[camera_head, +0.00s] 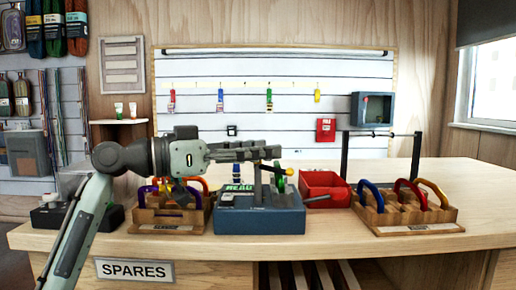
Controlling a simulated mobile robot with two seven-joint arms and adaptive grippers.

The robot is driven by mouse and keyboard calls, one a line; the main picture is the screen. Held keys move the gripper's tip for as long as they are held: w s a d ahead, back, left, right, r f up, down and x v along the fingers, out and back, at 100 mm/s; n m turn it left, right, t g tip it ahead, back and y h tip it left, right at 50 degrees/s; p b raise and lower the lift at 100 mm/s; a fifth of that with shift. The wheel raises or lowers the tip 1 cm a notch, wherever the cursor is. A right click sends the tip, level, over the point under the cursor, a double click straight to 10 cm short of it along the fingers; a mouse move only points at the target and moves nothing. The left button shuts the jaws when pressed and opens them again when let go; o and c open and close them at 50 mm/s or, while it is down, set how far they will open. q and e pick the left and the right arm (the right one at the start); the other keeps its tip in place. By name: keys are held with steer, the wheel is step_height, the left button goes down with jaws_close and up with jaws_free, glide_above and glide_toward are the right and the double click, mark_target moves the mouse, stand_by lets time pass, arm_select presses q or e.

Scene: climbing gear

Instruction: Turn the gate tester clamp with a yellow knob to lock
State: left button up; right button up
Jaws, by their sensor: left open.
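The gate tester is a blue-grey box (260,222) on the wooden bench, with a dark upright part and a green display on top. A small yellow knob (289,172) shows at its upper right, close to a green part. My left gripper (276,152) reaches in from the left above the tester, its dark fingers pointing right. It is open, and I see nothing held in it. Its fingertips are near the yellow knob, slightly above and left of it in the picture; I cannot tell whether they touch. The gripper hides part of the tester's top. My right gripper is not in view.
A wooden rack (168,218) with coloured carabiners stands left of the tester, and another rack (410,218) stands to the right. A red bin (325,190) sits just right of the tester. A dark frame (345,155) rises behind. The bench's far right is clear.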

arm_select(q)
steer(key=shift+c, duration=0.4)
jaws_close()
